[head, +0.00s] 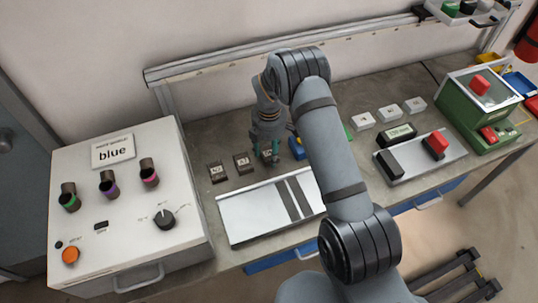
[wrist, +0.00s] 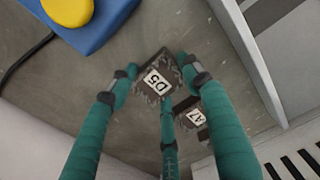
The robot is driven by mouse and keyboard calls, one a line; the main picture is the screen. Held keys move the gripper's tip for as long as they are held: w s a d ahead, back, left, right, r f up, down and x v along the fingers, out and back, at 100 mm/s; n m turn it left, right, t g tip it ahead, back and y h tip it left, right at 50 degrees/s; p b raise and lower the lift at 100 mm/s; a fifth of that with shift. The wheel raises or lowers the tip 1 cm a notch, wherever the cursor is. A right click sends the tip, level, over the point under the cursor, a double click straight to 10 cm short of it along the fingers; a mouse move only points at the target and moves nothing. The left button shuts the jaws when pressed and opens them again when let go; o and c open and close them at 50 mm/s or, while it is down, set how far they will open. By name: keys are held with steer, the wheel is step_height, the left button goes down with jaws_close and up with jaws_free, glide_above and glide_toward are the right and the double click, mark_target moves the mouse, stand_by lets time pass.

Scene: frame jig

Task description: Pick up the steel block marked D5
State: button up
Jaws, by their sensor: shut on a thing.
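The steel block marked D5 (wrist: 152,86) is dark, with a white label, and sits between my gripper's teal fingers in the wrist view. My gripper (wrist: 160,78) is shut on it, with fingertips at its sides. In the head view my gripper (head: 267,154) points down at the bench, at the right end of a short row of dark blocks. The held block is mostly hidden by the fingers there. I cannot tell whether it touches the bench.
A block marked A7 (wrist: 201,119) lies close beside D5. Another dark block (head: 217,173) stands further left. A blue box with a yellow button (wrist: 68,8) is close by. A light tray (head: 250,217) lies in front, and a control box (head: 120,200) stands left.

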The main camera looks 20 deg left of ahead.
steer(key=c, duration=0.6)
jaws_close()
steer(key=shift+w+a+r, duration=0.1)
steer(key=shift+w+r, duration=0.05)
